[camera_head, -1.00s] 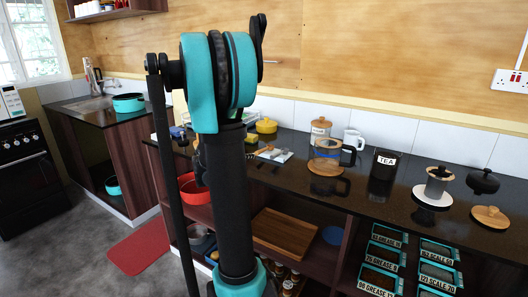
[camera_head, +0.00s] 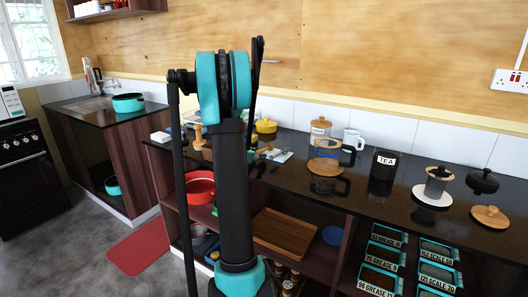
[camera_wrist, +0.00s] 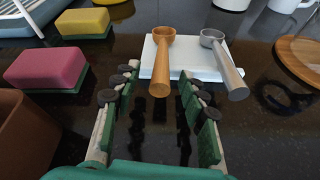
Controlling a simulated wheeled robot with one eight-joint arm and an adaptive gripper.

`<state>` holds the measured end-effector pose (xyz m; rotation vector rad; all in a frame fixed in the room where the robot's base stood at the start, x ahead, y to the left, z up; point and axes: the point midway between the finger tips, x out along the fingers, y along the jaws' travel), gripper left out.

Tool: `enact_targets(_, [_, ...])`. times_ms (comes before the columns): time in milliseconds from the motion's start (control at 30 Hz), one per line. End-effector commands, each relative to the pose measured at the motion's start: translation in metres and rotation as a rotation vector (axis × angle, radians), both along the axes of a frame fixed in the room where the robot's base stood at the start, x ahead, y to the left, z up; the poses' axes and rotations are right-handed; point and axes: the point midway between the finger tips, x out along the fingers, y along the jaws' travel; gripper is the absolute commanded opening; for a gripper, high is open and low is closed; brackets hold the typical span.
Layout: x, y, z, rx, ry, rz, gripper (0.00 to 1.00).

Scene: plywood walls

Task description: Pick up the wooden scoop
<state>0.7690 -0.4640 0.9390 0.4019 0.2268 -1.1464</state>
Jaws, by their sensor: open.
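The wooden scoop (camera_wrist: 162,62) lies with its bowl on a white board (camera_wrist: 197,72) and its handle pointing toward my gripper in the wrist view. A grey metal scoop (camera_wrist: 224,66) lies to its right on the same board. My gripper (camera_wrist: 160,82) is open and empty, and its two fingers stand on either side of the line of the wooden handle. The handle's end shows near the fingertips. In the head view my arm hides part of this area, and the white board (camera_head: 283,156) shows just right of it.
Pink (camera_wrist: 47,68) and yellow (camera_wrist: 84,22) sponges and a brown pot (camera_wrist: 22,130) lie to the left. A round wooden board (camera_wrist: 303,58) is at the right. The glass-sided jug (camera_head: 327,150) and tea canister (camera_head: 382,168) stand further right along the dark counter.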

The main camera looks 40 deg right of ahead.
Motion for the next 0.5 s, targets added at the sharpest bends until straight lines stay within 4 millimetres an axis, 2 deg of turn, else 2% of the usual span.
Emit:
enact_targets(167, [0.0002,-0.0001,-0.0001,0.000,0.000,0.000,0.43])
enact_targets(200, [0.0001,0.0000,-0.0001,0.000,0.000,0.000,0.40])
enact_targets(500, [0.0001,0.0003,0.0000,0.000,0.000,0.001,0.03])
